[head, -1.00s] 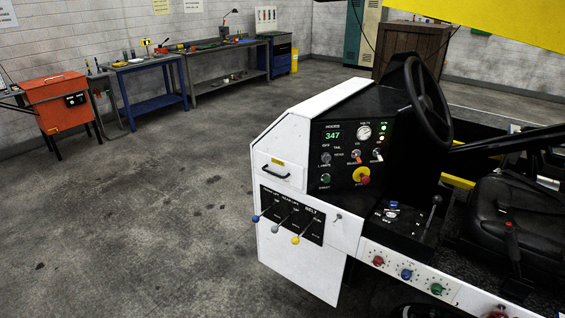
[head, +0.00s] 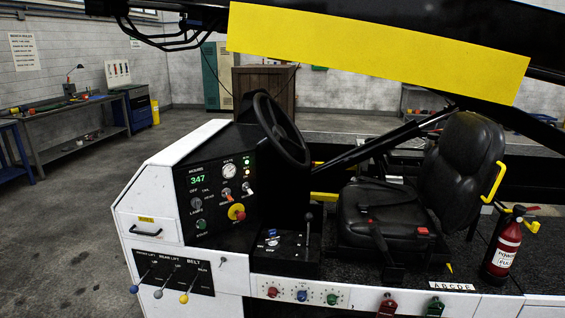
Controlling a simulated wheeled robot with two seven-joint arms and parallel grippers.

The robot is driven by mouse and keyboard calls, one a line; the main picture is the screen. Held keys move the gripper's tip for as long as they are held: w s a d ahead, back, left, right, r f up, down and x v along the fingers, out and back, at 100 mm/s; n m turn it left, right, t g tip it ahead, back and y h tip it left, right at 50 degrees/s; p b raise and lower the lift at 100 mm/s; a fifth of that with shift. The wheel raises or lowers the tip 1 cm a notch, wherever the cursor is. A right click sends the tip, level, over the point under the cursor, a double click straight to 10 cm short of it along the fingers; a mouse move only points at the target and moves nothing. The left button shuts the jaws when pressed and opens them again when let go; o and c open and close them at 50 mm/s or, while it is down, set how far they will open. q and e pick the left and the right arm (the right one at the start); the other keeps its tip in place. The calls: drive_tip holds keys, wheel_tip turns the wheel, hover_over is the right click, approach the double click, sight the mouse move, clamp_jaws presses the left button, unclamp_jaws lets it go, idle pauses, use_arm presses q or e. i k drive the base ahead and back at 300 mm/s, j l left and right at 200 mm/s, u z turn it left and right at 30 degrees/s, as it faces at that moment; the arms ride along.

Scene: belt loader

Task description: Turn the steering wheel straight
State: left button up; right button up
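The black steering wheel (head: 282,130) stands on its column behind the dash of the white belt loader, left of the seat. It is seen at a steep angle, so how far it is turned is hard to tell. The dark control panel (head: 217,190) faces me below and left of the wheel, with a green 347 readout, a gauge, switches and a red knob on a yellow disc. Neither of my grippers is in view.
A black seat (head: 436,190) with a yellow armrest is right of the wheel. A red fire extinguisher (head: 503,247) stands at the right. A yellow-sided boom (head: 375,52) crosses overhead. Levers (head: 162,280) stick out at the front left. Open floor (head: 75,215) lies left, before workbenches.

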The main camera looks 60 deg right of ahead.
sight(280, 134)
drive_tip(key=k+l+z, duration=0.35)
drive_tip(key=k+l, duration=0.15)
drive_tip(key=z, duration=1.35)
drive_tip(key=k+l, duration=0.05)
